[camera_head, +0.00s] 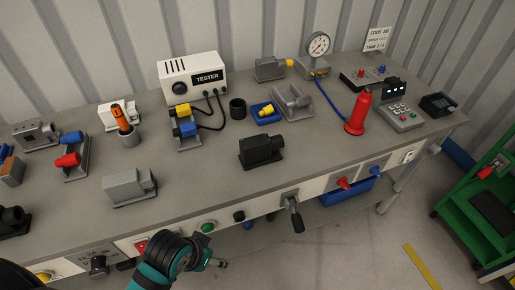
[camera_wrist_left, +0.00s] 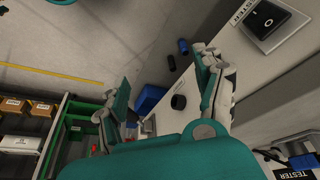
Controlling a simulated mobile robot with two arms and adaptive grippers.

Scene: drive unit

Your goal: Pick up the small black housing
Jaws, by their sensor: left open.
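A black housing (camera_head: 261,150) with a short stub on its right end sits on the grey bench near the middle of the front edge. Another black housing (camera_head: 14,221) is cut off by the left edge of the head view. My left gripper (camera_head: 217,263) is low, in front of the bench edge, apart from both housings. In the left wrist view its two fingers (camera_wrist_left: 164,82) are spread with nothing between them. No black housing can be clearly made out in that view. My right gripper is not in view.
Grey housings (camera_head: 128,188), a red cone-shaped bottle (camera_head: 358,113) and a white tester (camera_head: 192,78) stand on the bench. A lever (camera_head: 292,211) and switches stick out from the front panel. The bench top around the middle black housing is clear. A green cart (camera_head: 482,215) stands at right.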

